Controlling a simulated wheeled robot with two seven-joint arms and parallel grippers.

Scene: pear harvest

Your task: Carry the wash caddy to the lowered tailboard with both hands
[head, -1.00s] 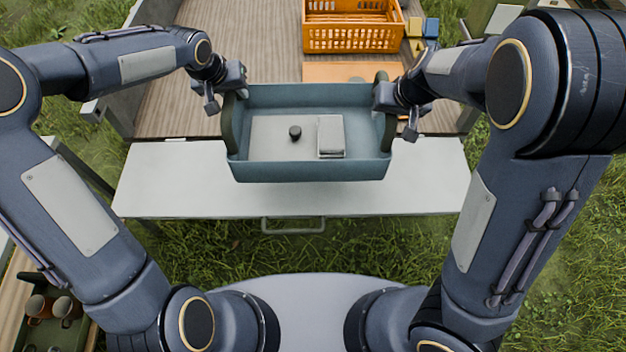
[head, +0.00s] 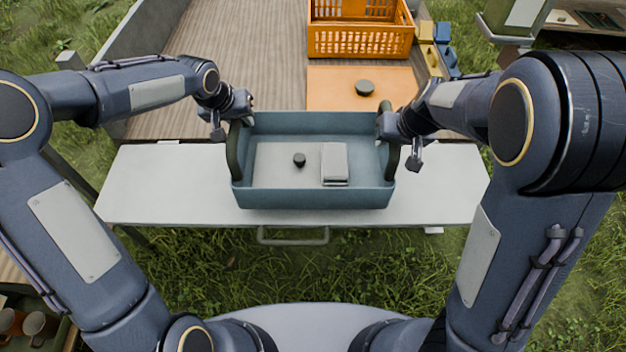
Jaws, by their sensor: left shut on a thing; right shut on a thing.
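The wash caddy (head: 313,198) is a blue-grey open tray with dark green handles at its left and right ends. A small dark round item (head: 299,160) and a folded grey cloth (head: 334,162) lie inside it. My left gripper (head: 232,117) is shut on the left handle, and my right gripper (head: 388,128) is shut on the right handle. The caddy is level, over the pale lowered tailboard (head: 150,190). I cannot tell whether its underside touches the board.
Behind the caddy is the wooden truck bed (head: 262,60). On it are an orange crate (head: 360,42), an orange board (head: 330,90) with a dark round item (head: 365,88), and yellow and blue blocks (head: 443,45). Mugs (head: 35,324) stand at lower left. Tailboard is bare either side.

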